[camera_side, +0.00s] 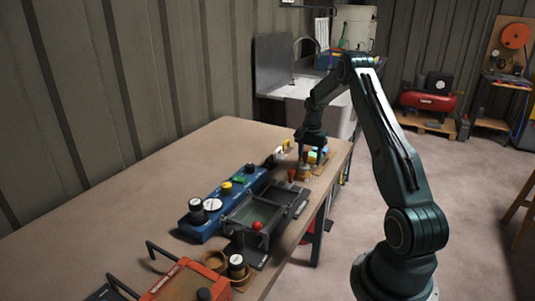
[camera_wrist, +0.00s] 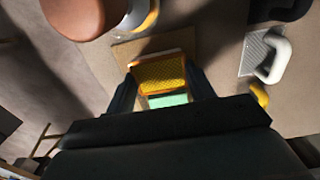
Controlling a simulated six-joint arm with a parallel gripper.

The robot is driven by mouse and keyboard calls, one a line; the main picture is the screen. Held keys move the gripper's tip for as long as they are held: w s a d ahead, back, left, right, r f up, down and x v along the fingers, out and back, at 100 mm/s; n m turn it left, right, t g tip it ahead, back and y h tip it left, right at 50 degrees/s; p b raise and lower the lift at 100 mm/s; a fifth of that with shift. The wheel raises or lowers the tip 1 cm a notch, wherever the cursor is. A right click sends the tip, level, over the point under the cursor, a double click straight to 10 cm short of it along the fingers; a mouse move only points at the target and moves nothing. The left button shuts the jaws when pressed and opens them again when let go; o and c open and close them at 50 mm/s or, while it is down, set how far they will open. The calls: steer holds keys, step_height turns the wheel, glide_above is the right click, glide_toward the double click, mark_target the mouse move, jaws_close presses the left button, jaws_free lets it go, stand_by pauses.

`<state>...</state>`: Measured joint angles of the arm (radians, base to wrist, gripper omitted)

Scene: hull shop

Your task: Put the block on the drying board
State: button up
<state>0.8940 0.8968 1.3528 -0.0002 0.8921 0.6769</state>
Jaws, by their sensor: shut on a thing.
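The block (camera_wrist: 160,75) has an orange-yellow textured face and a pale green part. My gripper (camera_wrist: 162,82) is shut on it, one dark finger on each side. In the side view, my gripper (camera_side: 312,146) points down at the far right end of the bench, with the block small and partly hidden between the fingers. A flat tan board (camera_wrist: 126,52), which looks like the drying board, lies directly under and behind the block in the wrist view. I cannot tell whether the block touches it.
A brown round thing (camera_wrist: 84,16) stands close at upper left in the wrist view. A grey mesh plate (camera_wrist: 256,52) with a white item lies to the right. A blue rack (camera_side: 222,203), a grey tray (camera_side: 238,213) and a red ball (camera_side: 257,225) sit nearer on the bench.

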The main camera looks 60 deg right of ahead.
steer(key=shift+f, duration=0.5)
stand_by(0.7)
steer(key=o, duration=1)
step_height(320, 180, up, 14)
steer(key=shift+f, duration=0.1)
